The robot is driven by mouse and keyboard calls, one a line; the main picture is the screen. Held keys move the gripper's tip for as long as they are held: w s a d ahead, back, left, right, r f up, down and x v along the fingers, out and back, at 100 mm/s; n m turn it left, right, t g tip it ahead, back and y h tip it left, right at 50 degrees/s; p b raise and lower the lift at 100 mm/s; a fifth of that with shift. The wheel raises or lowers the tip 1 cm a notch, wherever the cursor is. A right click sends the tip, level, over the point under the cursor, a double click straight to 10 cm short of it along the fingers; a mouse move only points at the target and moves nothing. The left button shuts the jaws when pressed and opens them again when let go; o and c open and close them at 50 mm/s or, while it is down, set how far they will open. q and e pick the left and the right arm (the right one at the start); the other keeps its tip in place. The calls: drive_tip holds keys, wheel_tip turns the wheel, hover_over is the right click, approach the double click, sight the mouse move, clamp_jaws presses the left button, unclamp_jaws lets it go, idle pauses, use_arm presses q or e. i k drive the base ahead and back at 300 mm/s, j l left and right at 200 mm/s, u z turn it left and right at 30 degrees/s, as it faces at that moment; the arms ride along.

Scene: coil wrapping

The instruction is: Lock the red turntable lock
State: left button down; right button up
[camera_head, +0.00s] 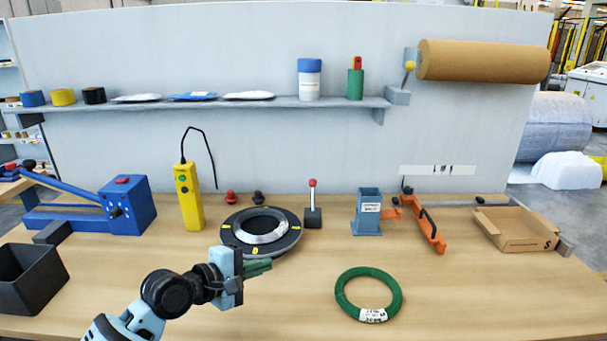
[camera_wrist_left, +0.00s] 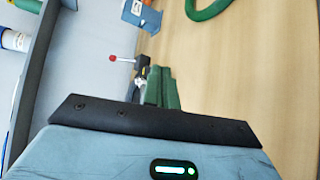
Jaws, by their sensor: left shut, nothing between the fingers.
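The dark round turntable (camera_head: 286,243) with yellow marks and a silver ring lies on the bench, left of the middle. A small red knob (camera_head: 231,197) stands behind its left side, next to a black knob (camera_head: 258,198). A lever with a red ball (camera_head: 313,183) stands upright on a dark base to its right; the red ball also shows in the left wrist view (camera_wrist_left: 112,58). My left gripper (camera_head: 268,266) is shut and empty, in front of the turntable and apart from the red knob and lever. Its green fingers point right. My right gripper is out of view.
A green coil (camera_head: 343,300) lies at the front right. A yellow pendant (camera_head: 189,200) and blue machine (camera_head: 128,207) stand left. A blue holder (camera_head: 367,213), orange tool (camera_head: 428,225) and cardboard box (camera_head: 512,228) are right. A black bin (camera_head: 30,280) stands front left.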

sight(312, 183)
drive_tip(key=i, duration=1.15)
